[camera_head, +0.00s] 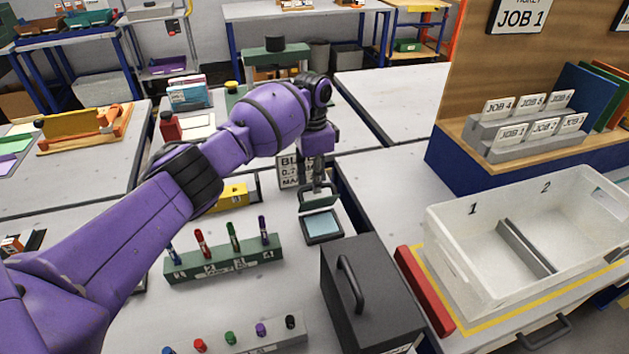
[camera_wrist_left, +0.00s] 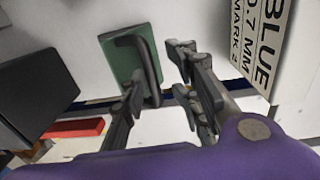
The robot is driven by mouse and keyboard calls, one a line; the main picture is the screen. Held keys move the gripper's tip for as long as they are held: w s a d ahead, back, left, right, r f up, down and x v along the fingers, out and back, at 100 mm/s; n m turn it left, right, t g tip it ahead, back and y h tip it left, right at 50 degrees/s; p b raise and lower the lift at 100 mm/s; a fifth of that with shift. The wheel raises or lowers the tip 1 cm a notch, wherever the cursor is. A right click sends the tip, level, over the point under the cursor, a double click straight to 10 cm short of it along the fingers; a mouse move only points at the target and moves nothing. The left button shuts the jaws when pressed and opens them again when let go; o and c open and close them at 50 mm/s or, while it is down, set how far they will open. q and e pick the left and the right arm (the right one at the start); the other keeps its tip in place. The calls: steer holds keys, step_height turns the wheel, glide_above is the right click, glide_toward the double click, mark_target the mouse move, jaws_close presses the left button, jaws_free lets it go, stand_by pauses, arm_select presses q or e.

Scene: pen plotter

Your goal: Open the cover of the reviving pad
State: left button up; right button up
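The reviving pad (camera_head: 322,226) stands on the table behind the dark grey box, its pale blue surface uncovered in the head view. Its green cover (camera_head: 319,199) is tilted up at the pad's far edge. The wrist view shows the green cover (camera_wrist_left: 122,62) with its dark bar handle (camera_wrist_left: 150,68). My left gripper (camera_head: 318,187) is just behind and above the raised cover. In the wrist view its fingers (camera_wrist_left: 158,78) are spread, with part of the handle between them in the picture; contact cannot be told. My right gripper is not in view.
The dark grey box (camera_head: 371,291) with a handle stands in front of the pad. A green rack (camera_head: 223,262) of pens is at left. A sign (camera_head: 289,172) stands by my gripper. A white bin (camera_head: 480,260) and red bar (camera_head: 424,290) are at right.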

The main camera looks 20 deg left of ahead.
arm_select(q)
step_height(320, 180, up, 11)
steer(key=shift+w+a, duration=0.15)
steer(key=shift+w, duration=0.25)
